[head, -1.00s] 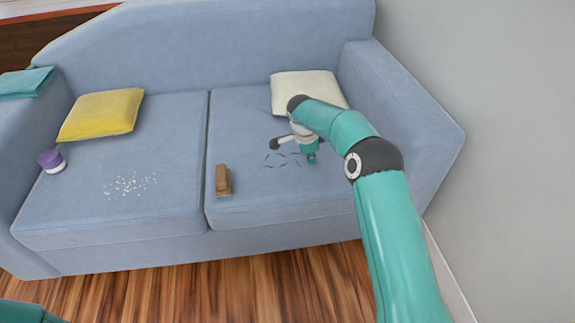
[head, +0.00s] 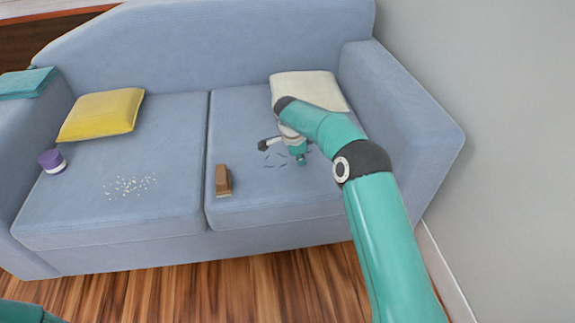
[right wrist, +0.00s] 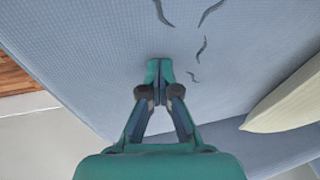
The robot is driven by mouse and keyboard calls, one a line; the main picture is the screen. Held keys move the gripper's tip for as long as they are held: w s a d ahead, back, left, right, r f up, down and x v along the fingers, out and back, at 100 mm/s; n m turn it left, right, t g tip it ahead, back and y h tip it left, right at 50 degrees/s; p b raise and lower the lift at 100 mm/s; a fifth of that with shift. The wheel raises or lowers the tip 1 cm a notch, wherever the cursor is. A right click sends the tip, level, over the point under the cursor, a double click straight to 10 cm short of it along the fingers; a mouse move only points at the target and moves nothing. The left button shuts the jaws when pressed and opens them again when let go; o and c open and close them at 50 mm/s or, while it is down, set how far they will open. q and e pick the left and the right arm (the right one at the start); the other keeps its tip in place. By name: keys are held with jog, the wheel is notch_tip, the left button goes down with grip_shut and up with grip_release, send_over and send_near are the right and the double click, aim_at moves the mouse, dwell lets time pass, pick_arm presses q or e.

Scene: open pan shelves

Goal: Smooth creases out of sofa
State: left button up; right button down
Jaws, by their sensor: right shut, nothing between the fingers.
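The blue-grey sofa (head: 255,207) has two seat cushions. Several dark crease marks (head: 277,160) lie on its right seat cushion, and they also show in the right wrist view (right wrist: 202,48). My right gripper (head: 300,160) is over that cushion at the right side of the creases, fingers pointing down. In the right wrist view its fingertips (right wrist: 160,70) are together and hold nothing, close to the fabric; I cannot tell if they touch it. My right arm may hide some creases. My left gripper is out of view.
A brown brush-like block (head: 222,181) lies left of the creases. A cream pillow (head: 306,88) is behind my right gripper. The left cushion holds crumbs (head: 130,186), a yellow pillow (head: 101,114) and a purple-and-white tub (head: 52,161). A teal cloth (head: 27,82) covers the left armrest.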

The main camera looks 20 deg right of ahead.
aim_at(278, 166)
jog(key=shift+a+f, duration=0.1)
jog(key=shift+a, duration=0.1)
jog(key=shift+w+a, duration=0.25)
jog(key=shift+a, duration=0.55)
jog(key=shift+w+a+p, duration=0.25)
jog(key=shift+a+p, duration=0.05)
jog(key=shift+a, duration=0.55)
jog(key=shift+w+a, duration=0.25)
jog(key=shift+a, duration=0.6)
jog(key=shift+w+a+p, duration=0.25)
jog(key=shift+a+p, duration=0.3)
jog(key=shift+a, duration=0.3)
